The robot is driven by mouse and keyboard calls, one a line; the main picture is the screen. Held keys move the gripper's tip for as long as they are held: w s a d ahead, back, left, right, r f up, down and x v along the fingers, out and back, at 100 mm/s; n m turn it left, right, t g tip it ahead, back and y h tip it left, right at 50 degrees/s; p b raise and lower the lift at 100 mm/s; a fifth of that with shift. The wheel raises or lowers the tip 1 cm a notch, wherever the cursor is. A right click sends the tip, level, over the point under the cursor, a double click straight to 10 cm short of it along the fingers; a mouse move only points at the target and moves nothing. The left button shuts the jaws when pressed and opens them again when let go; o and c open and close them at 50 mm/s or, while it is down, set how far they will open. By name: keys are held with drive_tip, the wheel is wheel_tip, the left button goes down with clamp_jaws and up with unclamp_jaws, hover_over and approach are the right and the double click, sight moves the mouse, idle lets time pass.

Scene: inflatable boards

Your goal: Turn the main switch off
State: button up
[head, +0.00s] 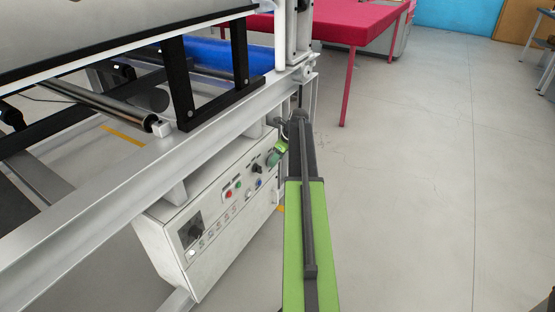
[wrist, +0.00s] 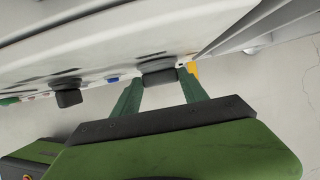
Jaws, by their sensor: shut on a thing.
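A white control box (head: 215,220) with several knobs and buttons hangs under the machine's grey frame. My gripper (head: 274,157) is at the right end of its front panel. In the wrist view my gripper (wrist: 160,78) has its two green fingers on either side of a black switch knob (wrist: 159,77) and is shut on it. In the head view the gripper and arm hide that knob. Another black knob (head: 257,168) sits just left of it and also shows in the wrist view (wrist: 68,95). The labels are too small to read.
Red (head: 228,194) and green (head: 238,183) buttons are on the panel, with a blue button (wrist: 112,79) beside the gripped knob. The grey frame beam (head: 130,185) runs above the box. A red table (head: 355,22) stands behind.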

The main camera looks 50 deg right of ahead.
drive_tip(key=shift+a, duration=0.1)
drive_tip(key=h+b, duration=0.2)
drive_tip(key=a+f+n+t+h+b, duration=0.1)
drive_tip(key=h+b, duration=0.1)
drive_tip(key=a+t+h+b, duration=0.1)
drive_tip(key=h+b, duration=0.1)
drive_tip(key=h, duration=0.1)
drive_tip(key=shift+s+f+n, duration=0.3)
drive_tip(key=shift+s, duration=0.1)
drive_tip(key=h+b, duration=0.1)
drive_tip(key=b, duration=0.2)
drive_tip(key=t+h+b, duration=0.1)
drive_tip(key=b, duration=0.2)
drive_tip(key=f+n+t+h+b, duration=0.1)
drive_tip(key=h+b, duration=0.1)
drive_tip(key=shift+a+b, duration=0.15)
drive_tip(key=shift+b, duration=0.25)
drive_tip(key=h+b, duration=0.1)
drive_tip(key=b, duration=0.1)
drive_tip(key=shift+n+h+b, duration=0.3)
drive_tip(key=shift+b, duration=0.05)
drive_tip(key=shift+r+t+h+b, duration=0.1)
drive_tip(key=shift+t+h+b, duration=0.2)
drive_tip(key=shift+t+b, duration=0.15)
drive_tip(key=shift+r, duration=0.1)
drive_tip(key=o, duration=1.4)
